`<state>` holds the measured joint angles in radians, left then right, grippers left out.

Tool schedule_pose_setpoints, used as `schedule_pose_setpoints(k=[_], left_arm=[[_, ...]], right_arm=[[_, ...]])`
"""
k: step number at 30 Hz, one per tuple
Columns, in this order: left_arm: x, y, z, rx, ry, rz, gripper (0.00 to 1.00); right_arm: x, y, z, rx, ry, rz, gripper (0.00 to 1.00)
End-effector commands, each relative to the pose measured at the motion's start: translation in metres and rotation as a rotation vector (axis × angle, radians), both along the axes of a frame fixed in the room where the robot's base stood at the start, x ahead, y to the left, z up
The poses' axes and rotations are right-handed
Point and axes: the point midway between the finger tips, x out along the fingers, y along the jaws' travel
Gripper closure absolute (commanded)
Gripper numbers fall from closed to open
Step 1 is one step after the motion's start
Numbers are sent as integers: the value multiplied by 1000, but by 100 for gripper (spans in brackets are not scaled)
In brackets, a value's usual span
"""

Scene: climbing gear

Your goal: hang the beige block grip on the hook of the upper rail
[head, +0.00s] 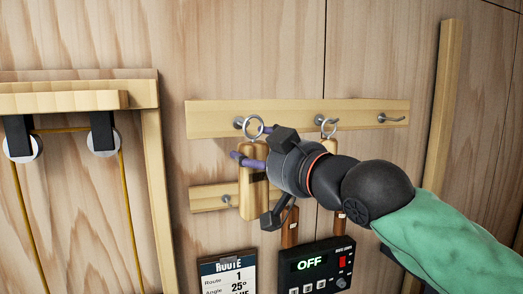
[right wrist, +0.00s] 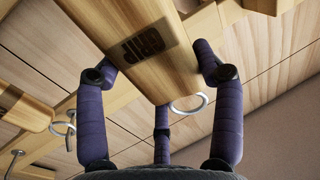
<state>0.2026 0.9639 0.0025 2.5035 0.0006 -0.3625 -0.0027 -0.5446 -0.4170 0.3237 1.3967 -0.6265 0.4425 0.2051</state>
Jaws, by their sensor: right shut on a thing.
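The beige block grip (head: 252,205) is a long pale wood block with a metal ring (head: 253,127) at its top; its dark GRIP print shows in the right wrist view (right wrist: 125,45). My right gripper (head: 250,158) is shut on it, with purple fingers on both sides. The block hangs nearly upright in front of the upper rail (head: 215,119). Its ring overlaps the left hook (head: 239,123) in the head view; I cannot tell whether the hook passes through it. In the right wrist view the ring (right wrist: 188,103) shows beyond the block's end. My left gripper is not in view.
Another wooden grip's ring (head: 328,127) is at the middle hook, its body mostly hidden by my gripper. The right hook (head: 391,118) is bare. A lower rail (head: 205,198) carries a hook (head: 227,200). A ROUTE card (head: 228,275) and OFF display box (head: 315,266) are below.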

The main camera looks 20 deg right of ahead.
Motion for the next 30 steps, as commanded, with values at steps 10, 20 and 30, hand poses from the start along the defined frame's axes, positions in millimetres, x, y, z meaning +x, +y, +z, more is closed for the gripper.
schedule_pose_setpoints(k=[10, 20, 30], left_arm=[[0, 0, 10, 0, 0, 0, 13], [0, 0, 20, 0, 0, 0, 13], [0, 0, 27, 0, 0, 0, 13]], right_arm=[[18, 0, -1, 1, 1, -1, 88], [35, 1, -2, 1, 1, 0, 88], [52, 2, -5, 1, 0, 0, 88]])
